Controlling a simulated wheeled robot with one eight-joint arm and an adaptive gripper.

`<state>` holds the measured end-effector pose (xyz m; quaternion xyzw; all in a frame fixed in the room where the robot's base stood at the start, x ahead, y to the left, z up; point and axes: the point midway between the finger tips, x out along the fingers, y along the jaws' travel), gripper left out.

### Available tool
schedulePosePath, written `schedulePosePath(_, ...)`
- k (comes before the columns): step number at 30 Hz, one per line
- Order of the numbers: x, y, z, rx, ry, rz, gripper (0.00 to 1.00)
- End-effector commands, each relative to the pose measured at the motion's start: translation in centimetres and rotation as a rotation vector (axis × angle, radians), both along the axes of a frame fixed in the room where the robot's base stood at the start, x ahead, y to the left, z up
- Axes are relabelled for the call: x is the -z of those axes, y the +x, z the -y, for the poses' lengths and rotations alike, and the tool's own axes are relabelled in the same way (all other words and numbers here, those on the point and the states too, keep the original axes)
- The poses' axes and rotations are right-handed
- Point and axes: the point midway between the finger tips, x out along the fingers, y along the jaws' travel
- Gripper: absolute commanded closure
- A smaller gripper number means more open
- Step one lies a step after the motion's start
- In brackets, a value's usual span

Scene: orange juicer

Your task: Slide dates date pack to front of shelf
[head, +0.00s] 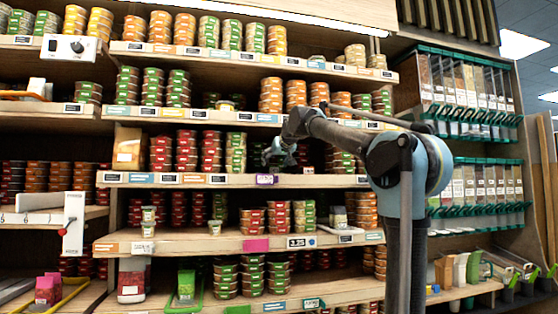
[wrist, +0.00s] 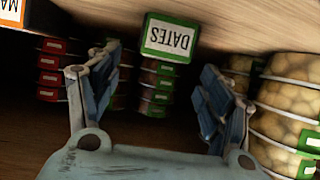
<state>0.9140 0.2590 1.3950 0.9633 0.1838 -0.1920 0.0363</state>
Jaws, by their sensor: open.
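The dates pack (wrist: 170,40) is a green-edged box with a white label reading DATES, which appears upside down in the wrist view. It lies ahead of my gripper (wrist: 160,66), between the directions of its two fingers. The fingers are spread wide with nothing between them, and the pack appears beyond the fingertips. In the head view my gripper (head: 279,154) is at the middle shelf (head: 340,181), in front of the stacked tins. I cannot make out the dates pack in the head view, where my gripper and arm cover part of that shelf.
In the wrist view, tins with red labels (wrist: 50,75) stand left, green-labelled tins (wrist: 155,90) stand close to the pack, and large pale tins (wrist: 290,105) stand right beside my right finger. Clear bins (head: 465,90) hang on the right in the head view.

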Motion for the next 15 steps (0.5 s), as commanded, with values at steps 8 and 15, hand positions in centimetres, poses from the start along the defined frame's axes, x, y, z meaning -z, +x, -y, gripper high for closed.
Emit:
schedulePosePath(8, 1.7, 3.8, -1.5, 0.0, 0.0, 0.0, 0.28)
schedulePosePath(15, 2.6, 5.7, -2.2, 0.001, 0.0, 0.0, 0.28)
